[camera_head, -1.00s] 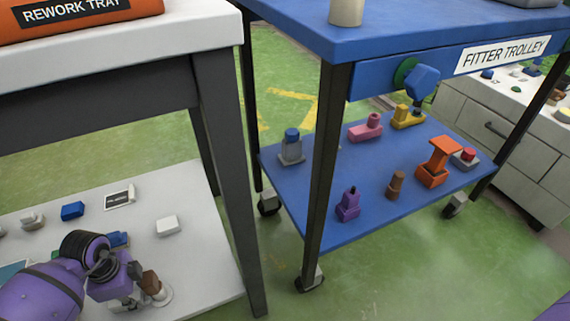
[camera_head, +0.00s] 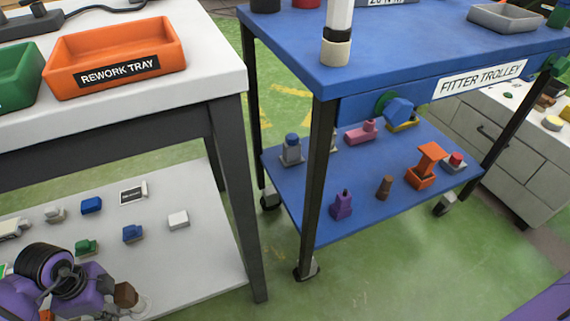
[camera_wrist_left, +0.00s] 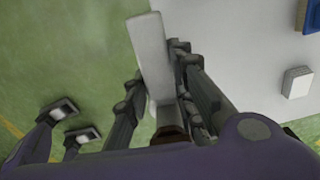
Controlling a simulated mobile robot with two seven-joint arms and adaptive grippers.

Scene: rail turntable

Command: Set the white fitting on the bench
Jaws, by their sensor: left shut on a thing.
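My left gripper (camera_wrist_left: 170,85) is shut on a pale, whitish fitting (camera_wrist_left: 150,50), a long narrow piece in the left wrist view. A brown part shows at its lower end. In the head view my left gripper is at the bottom left, over the lower shelf, mostly hidden by its own wrist; the held fitting is hard to make out there. The bench (camera_head: 215,75) has a white top and stands at the left. A small white block (camera_head: 178,219) lies on its lower shelf (camera_head: 205,265); it also shows in the left wrist view (camera_wrist_left: 297,82). My right gripper is out of view.
An orange rework tray (camera_head: 115,60) and a green tray (camera_head: 18,75) stand on the bench top. The bench top's front right corner is clear. A dark leg (camera_head: 235,190) stands beside the shelf. The blue fitter trolley (camera_head: 420,60) is to the right, holding several fittings.

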